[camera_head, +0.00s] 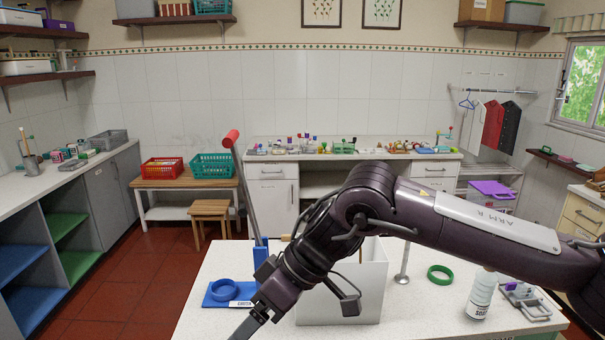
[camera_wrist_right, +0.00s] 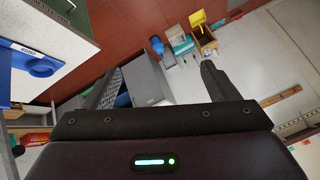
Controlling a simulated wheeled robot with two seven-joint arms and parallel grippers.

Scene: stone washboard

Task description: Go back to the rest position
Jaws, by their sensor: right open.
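My right arm, marked ARM R, reaches in from the right across the worktable (camera_head: 215,260). My right gripper (camera_head: 254,322) is low in the head view, partly cut off by the bottom edge. It hangs just in front of the blue tray and left of the white box (camera_head: 340,308). In the right wrist view my right gripper (camera_wrist_right: 158,82) has its two fingers wide apart with nothing held between them. My left gripper is not in view.
A blue tray with a blue ring (camera_head: 224,290) and a tall red-handled stick (camera_head: 243,185) stand close to my right gripper. A green ring (camera_head: 440,275), a soap bottle (camera_head: 480,296) and a metal post (camera_head: 403,265) stand right. Red floor (camera_head: 150,285) lies clear to the left.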

